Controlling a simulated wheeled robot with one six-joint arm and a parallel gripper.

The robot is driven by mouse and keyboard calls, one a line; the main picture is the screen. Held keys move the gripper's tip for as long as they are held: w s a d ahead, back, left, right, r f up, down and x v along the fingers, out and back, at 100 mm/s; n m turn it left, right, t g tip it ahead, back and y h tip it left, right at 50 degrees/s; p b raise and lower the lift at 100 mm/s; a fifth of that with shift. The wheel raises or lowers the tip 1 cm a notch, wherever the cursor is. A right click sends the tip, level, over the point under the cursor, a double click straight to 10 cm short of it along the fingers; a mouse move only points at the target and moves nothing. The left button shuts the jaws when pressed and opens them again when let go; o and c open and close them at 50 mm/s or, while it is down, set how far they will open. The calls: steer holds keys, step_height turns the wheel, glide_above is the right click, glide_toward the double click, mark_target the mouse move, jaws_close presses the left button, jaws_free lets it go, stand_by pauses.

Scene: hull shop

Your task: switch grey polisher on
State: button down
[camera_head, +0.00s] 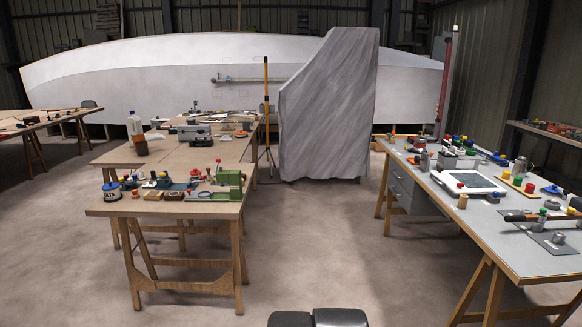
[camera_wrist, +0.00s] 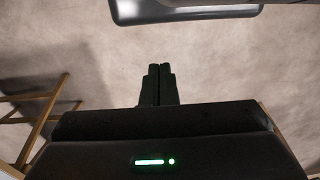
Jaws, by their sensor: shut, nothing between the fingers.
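I cannot make out for sure which object is the grey polisher. A grey boxy machine (camera_head: 194,132) sits on the middle trestle table (camera_head: 115,157) in the head view. Another grey block-like item (camera_head: 447,161) stands on the right workbench (camera_head: 510,245). Neither shows a switch clearly at this size. My gripper (camera_wrist: 158,72) shows in the wrist view with its two dark fingers shut together and empty. It is over bare floor and touches nothing.
The near left trestle table (camera_head: 160,208) holds a green machine (camera_head: 230,180), a blue-labelled tin (camera_head: 112,191) and small tools. A white tray (camera_head: 468,183) lies on the right workbench. A draped grey sheet (camera_head: 330,110) and a white hull (camera_head: 160,75) stand behind. Floor between the tables is clear.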

steer(key=w+d+r+p, duration=0.1)
steer(key=w+r, duration=0.3)
steer(key=w, duration=0.9)
steer(key=w+d+r+h+p, duration=0.1)
steer(key=w+r+p, duration=0.2)
steer(key=w, duration=1)
steer(key=w+d+r+h+p, duration=0.1)
steer(key=w+r, duration=0.4)
steer(key=w, duration=0.8)
steer(key=shift+d+r+p, duration=0.3)
steer(key=shift+d+p, duration=0.3)
steer(key=shift+p, duration=0.45)
steer(key=shift+w, duration=0.1)
